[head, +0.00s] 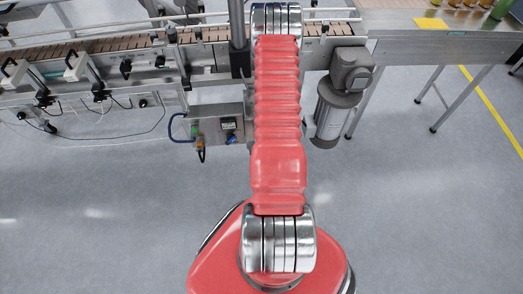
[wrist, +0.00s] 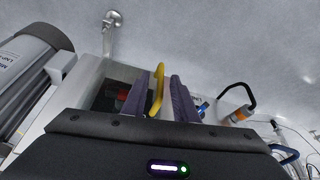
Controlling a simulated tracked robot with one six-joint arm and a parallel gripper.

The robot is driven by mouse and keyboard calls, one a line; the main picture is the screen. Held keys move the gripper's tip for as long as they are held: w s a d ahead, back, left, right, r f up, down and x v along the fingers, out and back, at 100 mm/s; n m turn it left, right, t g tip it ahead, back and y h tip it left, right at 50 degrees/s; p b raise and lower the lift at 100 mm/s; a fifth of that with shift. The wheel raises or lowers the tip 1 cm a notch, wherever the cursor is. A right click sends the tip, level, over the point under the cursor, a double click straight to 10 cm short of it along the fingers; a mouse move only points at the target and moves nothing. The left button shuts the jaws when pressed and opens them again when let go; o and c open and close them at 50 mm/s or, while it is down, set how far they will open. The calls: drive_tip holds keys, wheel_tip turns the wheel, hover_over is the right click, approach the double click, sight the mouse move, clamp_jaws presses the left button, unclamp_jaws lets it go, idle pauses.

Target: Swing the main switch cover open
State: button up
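In the wrist view, my gripper (wrist: 160,96) shows as two dark purple ridged fingers. A yellow handle-like piece (wrist: 157,88), apparently part of the main switch cover, stands between them. It lies close to the left finger, and a gap shows on its right side. I cannot tell whether it touches the left finger. Left of the fingers is a dark recess with a red part (wrist: 122,96), perhaps the switch, partly hidden. In the head view, the control box (head: 218,130) hangs under the conveyor, left of my red arm. My gripper is hidden there.
A grey motor (head: 338,105) hangs under the conveyor right of my arm; it also shows at left in the wrist view (wrist: 30,75). A blue cable (head: 174,127) loops left of the box. The conveyor (head: 120,45) runs across behind. The floor in front is clear.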

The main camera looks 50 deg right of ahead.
drive_tip(key=shift+w+f, duration=0.1)
drive_tip(key=shift+f, duration=0.15)
clamp_jaws()
idle(1.4)
